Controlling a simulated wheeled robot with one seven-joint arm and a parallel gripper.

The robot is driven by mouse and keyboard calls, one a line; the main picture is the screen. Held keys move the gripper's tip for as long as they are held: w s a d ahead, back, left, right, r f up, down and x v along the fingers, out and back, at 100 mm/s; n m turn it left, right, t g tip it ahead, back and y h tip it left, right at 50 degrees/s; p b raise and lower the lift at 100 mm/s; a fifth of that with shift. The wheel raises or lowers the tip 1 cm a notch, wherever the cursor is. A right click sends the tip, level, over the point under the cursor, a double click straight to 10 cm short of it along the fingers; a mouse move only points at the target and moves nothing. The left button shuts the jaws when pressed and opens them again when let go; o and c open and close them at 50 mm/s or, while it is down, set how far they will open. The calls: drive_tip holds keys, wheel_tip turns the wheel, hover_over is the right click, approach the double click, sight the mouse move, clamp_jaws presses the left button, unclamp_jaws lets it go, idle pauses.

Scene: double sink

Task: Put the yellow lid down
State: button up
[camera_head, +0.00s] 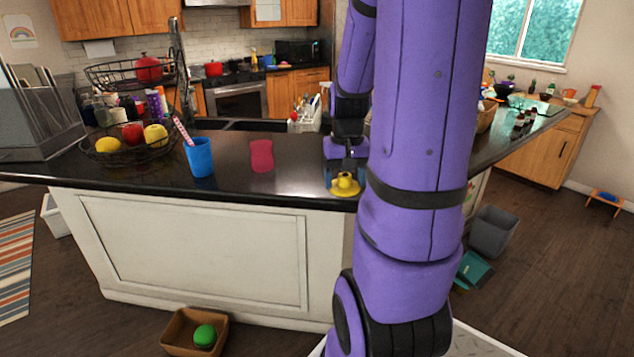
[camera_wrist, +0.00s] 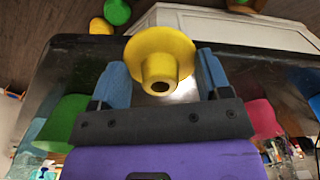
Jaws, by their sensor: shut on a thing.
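The yellow lid (camera_head: 346,188) is a round disc with a raised knob, seen at the front edge of the dark counter (camera_head: 285,180). My gripper (camera_head: 347,172) points down over it and is shut on its knob. In the wrist view the lid (camera_wrist: 160,45) sits between the two blue fingertips of my gripper (camera_wrist: 162,76), its knob facing the camera. I cannot tell whether the lid's underside touches the counter or hangs just above it.
A pink-red cup (camera_head: 261,155) and a blue cup (camera_head: 199,157) with a utensil stand left of my gripper. A wire fruit basket (camera_head: 125,152) stands farther left. The counter between the red cup and the lid is clear. My arm hides the counter to the right.

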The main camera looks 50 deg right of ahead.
hover_over(312, 179)
drive_tip(key=shift+s+f, duration=0.1)
drive_tip(key=shift+f, duration=2.4)
drive_tip(key=shift+f, duration=0.15)
drive_tip(key=o, duration=0.9)
